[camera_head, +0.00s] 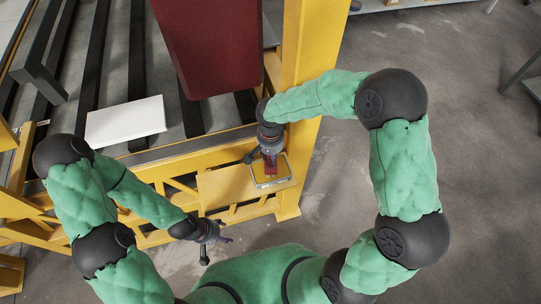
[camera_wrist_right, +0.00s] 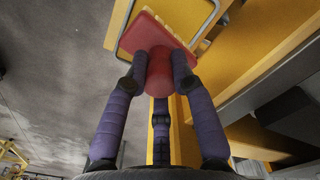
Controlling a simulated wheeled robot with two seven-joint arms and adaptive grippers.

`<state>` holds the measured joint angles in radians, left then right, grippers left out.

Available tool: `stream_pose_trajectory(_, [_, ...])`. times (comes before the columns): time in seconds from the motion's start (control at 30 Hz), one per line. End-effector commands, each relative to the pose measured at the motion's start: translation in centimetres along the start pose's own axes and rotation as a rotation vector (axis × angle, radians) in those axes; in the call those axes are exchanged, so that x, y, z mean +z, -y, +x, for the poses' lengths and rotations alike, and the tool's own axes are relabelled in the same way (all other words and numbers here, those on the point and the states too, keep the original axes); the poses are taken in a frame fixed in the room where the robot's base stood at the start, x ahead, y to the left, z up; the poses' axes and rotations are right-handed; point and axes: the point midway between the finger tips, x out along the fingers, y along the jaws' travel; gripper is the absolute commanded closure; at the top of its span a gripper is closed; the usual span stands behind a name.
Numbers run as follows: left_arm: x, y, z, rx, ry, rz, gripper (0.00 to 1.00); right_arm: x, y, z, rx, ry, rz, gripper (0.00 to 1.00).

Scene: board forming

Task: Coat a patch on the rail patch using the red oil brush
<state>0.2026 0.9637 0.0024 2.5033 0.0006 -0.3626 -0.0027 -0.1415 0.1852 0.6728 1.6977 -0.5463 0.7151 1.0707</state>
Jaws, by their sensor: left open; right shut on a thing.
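The red oil brush (camera_wrist_right: 160,72) is in my right gripper (camera_wrist_right: 158,78), whose fingers are closed around its round handle in the right wrist view. Its wide red head is over a metal-rimmed tray (camera_head: 270,183) on the yellow ledge. In the head view the brush (camera_head: 270,165) shows small below my right gripper (camera_head: 268,150). Whether the brush head touches the tray cannot be told. My left gripper (camera_head: 213,238) is open and empty, low in front of the yellow frame. I cannot tell which surface is the rail patch.
A white board (camera_head: 125,121) lies on the dark rails at left. A large dark red block (camera_head: 210,45) hangs over the rails at top centre. A yellow post (camera_head: 305,50) stands close by my right arm. Grey floor (camera_head: 470,130) is open at right.

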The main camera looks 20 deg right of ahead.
Motion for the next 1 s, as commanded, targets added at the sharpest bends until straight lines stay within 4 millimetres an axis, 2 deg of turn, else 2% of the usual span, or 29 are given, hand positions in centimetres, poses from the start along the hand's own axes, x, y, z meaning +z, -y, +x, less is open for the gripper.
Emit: stream_pose_trajectory(1.0, [-0.02, 0.31, 0.87, 0.000, 0.000, 0.000, 0.40, -0.02, 0.01, 0.96, 0.000, -0.001, 0.000, 1.00])
